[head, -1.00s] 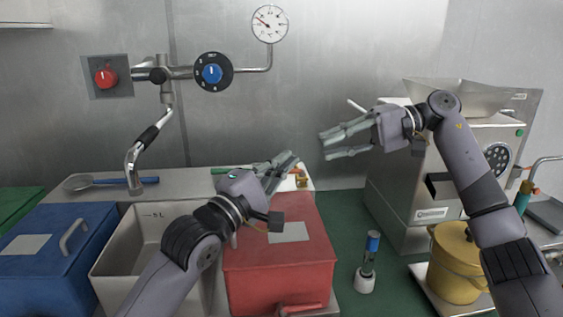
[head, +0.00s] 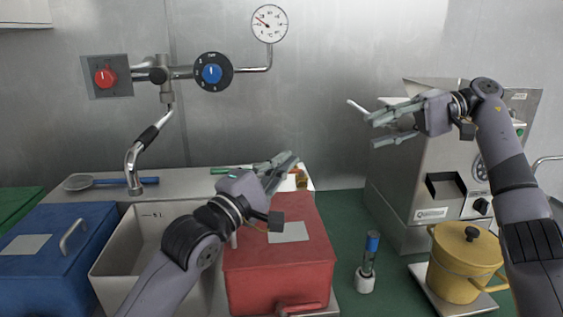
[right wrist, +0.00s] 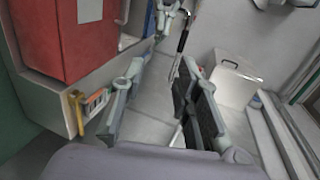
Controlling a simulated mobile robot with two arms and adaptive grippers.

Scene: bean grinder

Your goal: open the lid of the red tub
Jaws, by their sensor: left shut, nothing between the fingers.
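The red tub (head: 283,268) stands on the counter at the lower middle of the head view, its lid down. The lid has a pale label (head: 291,232), and a red handle (head: 301,308) shows at the front edge. My left gripper (head: 292,160) is shut and empty above the tub's far edge; my left forearm covers the tub's left part. My right gripper (head: 377,129) is up in front of the grinder, away from the tub. In the right wrist view the right fingers (right wrist: 160,80) are apart with nothing held. A red box shows there at upper left.
A steel bin (head: 112,255) and a blue tub (head: 58,243) stand left of the red tub. A blue-topped brush (head: 371,243) in a white holder and a yellow pot (head: 463,265) stand to its right. The grinder (head: 408,190) is behind them at right.

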